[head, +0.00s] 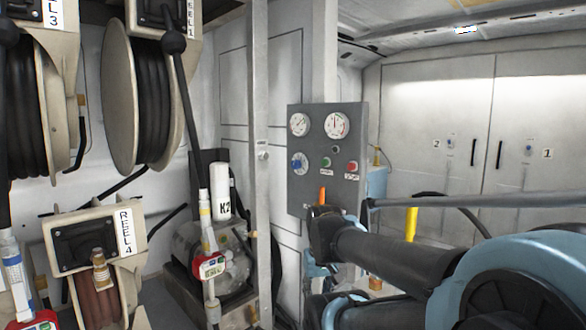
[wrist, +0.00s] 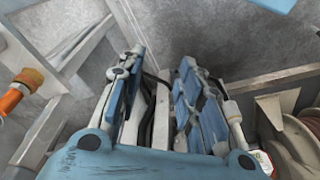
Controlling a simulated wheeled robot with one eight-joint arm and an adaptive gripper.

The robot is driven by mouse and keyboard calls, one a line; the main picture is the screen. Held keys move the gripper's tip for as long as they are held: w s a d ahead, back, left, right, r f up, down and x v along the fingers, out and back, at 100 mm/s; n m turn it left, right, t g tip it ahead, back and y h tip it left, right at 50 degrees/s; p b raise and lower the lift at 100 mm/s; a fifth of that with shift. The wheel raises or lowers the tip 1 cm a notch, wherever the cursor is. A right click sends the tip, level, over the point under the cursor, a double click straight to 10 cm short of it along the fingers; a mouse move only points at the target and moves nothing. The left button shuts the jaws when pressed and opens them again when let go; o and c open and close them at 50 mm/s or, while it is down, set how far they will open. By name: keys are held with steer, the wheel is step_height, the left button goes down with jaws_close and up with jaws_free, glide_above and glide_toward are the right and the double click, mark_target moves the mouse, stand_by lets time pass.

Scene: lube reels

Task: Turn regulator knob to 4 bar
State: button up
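The grey control panel (head: 313,185) stands right of the middle in the head view. A round blue knob (head: 299,163) is on its left side, below two white gauges, and looks like the regulator knob. Its setting is too small to read. The left gauge (head: 298,124) and right gauge (head: 337,124) have needles, but I cannot read their values. My gripper (wrist: 162,62) is open and empty in the wrist view, with its two blue fingers apart. In the head view my arm reaches in below the panel, and the gripper is mostly hidden. The knob is not visible in the wrist view.
A green button (head: 326,162) and red button (head: 351,166) sit right of the knob. An orange handle (head: 322,195) is at the panel's lower edge. A metal post (head: 259,120) stands left of the panel. Hose reels (head: 118,95) fill the left. White cabinet doors (head: 435,110) are behind.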

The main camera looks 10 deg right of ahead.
mark_target(293, 165)
steer(key=o, duration=0.3)
steer(key=shift+o, duration=0.7)
steer(key=shift+s+d+r+h, duration=0.1)
steer(key=shift+d+r+h, duration=0.25)
steer(key=shift+r, duration=0.35)
steer(key=w+d+r+m+t+h, duration=0.25)
steer(key=w+r+m+h, duration=0.4)
steer(key=w+r, duration=0.95)
steer(key=w+a+r+m+t+h, duration=0.35)
steer(key=w+a+r, duration=0.25)
steer(key=w+a, duration=0.25)
steer(key=w+a+r+m+t+h, duration=0.2)
steer(key=w+a+r+h, duration=0.2)
steer(key=w+a+r, duration=0.35)
steer(key=x, duration=0.6)
steer(key=w+a+f+x, duration=0.1)
steer(key=x, duration=0.4)
steer(key=w+x, duration=0.1)
steer(key=x, duration=0.5)
steer(key=shift+w+d+f, duration=0.1)
steer(key=shift+w+f, duration=0.05)
steer(key=shift+f, duration=0.15)
